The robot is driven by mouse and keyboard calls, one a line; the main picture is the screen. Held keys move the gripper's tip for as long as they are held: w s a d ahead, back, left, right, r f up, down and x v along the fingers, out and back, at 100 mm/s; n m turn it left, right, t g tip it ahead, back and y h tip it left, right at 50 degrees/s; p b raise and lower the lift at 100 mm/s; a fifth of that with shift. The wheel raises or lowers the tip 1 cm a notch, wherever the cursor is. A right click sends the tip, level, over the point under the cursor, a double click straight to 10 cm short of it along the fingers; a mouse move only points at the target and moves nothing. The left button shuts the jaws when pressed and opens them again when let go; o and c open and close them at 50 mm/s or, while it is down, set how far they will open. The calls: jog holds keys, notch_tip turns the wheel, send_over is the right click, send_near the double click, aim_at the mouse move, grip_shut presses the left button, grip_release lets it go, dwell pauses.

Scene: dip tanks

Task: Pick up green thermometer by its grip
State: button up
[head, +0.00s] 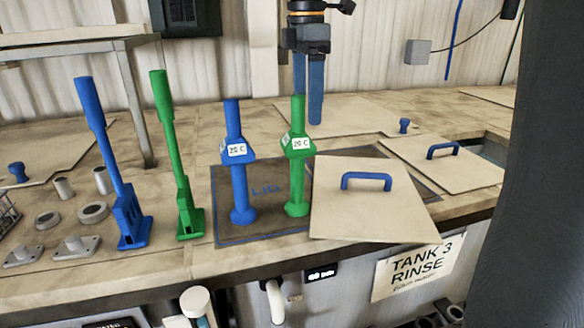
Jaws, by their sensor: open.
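The green thermometer (297,170) stands upright on a dark mat (265,222), with a round base, a "20 C" label on its wider collar and a plain cylindrical grip on top. My gripper (308,112) points down at the grip, its two blue fingers apart. The left finger runs down behind the top of the green grip, which hides its tip. The right finger shows just right of the grip. I see nothing held; contact cannot be told. A similar blue thermometer (239,180) stands upright just left of the green one.
A beige lid with a blue handle (366,181) lies close right of the green thermometer. A tall green tool (184,190) and a tall blue tool (130,215) stand to the left. A metal rack (130,90) stands behind them. Another lid (440,170) lies farther right.

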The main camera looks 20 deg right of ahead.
aim_at(298, 129)
jog(key=shift+w+a+r, duration=0.2)
jog(key=shift+a+r, duration=0.25)
jog(key=shift+r, duration=0.05)
jog(key=shift+w+a+p, duration=0.1)
jog(key=shift+a+p, duration=0.1)
jog(key=shift+p, duration=0.1)
notch_tip(298, 129, down, 2)
jog(key=shift+f+p, duration=0.25)
jog(key=shift+p, duration=0.15)
jog(key=shift+w+f+p, duration=0.2)
jog(key=shift+f+p, duration=0.55)
jog(key=shift+f, duration=0.55)
jog(key=shift+w+f+p, duration=0.15)
jog(key=shift+f+p, duration=0.55)
jog(key=shift+f, duration=0.6)
jog(key=shift+c, duration=0.2)
grip_shut()
